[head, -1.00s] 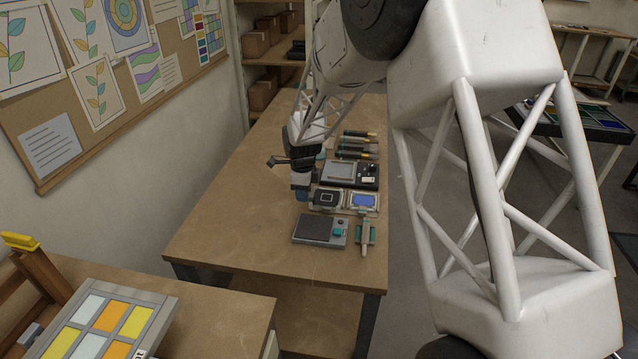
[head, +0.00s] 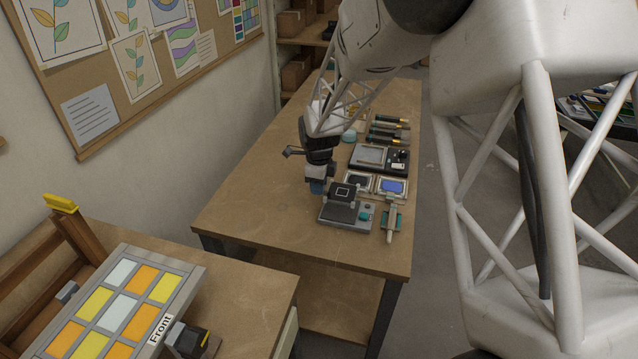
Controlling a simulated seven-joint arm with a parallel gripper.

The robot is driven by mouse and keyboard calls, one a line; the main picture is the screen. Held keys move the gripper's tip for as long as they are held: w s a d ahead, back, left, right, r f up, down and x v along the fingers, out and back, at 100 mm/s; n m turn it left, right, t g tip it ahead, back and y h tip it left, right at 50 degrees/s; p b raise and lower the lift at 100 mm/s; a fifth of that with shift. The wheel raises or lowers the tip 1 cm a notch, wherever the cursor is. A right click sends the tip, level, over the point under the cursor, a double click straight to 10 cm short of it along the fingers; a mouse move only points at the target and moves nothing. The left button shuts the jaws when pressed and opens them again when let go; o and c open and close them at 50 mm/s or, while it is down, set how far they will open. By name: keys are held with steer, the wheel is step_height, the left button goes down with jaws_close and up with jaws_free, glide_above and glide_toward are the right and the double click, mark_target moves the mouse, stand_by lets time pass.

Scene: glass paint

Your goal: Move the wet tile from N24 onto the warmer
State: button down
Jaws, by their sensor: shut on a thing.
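My gripper (head: 325,188) points down over the far workbench and is shut on a small dark tile (head: 343,192) with a pale square outline. The tile overlaps the back part of a flat grey device (head: 361,223) with a dark plate and a teal knob. I cannot tell whether the tile touches it or hangs above it. Behind are two pale-framed slots: the left one (head: 358,179) shows a dark inside, and the right one holds a blue tile (head: 393,186). No N24 label is legible, and I cannot tell for sure which device is the warmer.
A black device with a pale pad (head: 370,157) stands behind the slots, with several dark-handled tools (head: 388,135) beyond it. A teal-and-grey clamp-like tool (head: 391,218) lies right of the grey device. A coloured panel marked "Front" (head: 122,305) lies on the nearer bench. The workbench's left side is clear.

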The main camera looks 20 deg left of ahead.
steer(key=shift+f, duration=2.1)
steer(key=shift+f, duration=0.65)
stand_by(1.3)
steer(key=c, duration=0.8)
jaws_free()
steer(key=shift+r, duration=0.1)
steer(key=shift+r, duration=3.85)
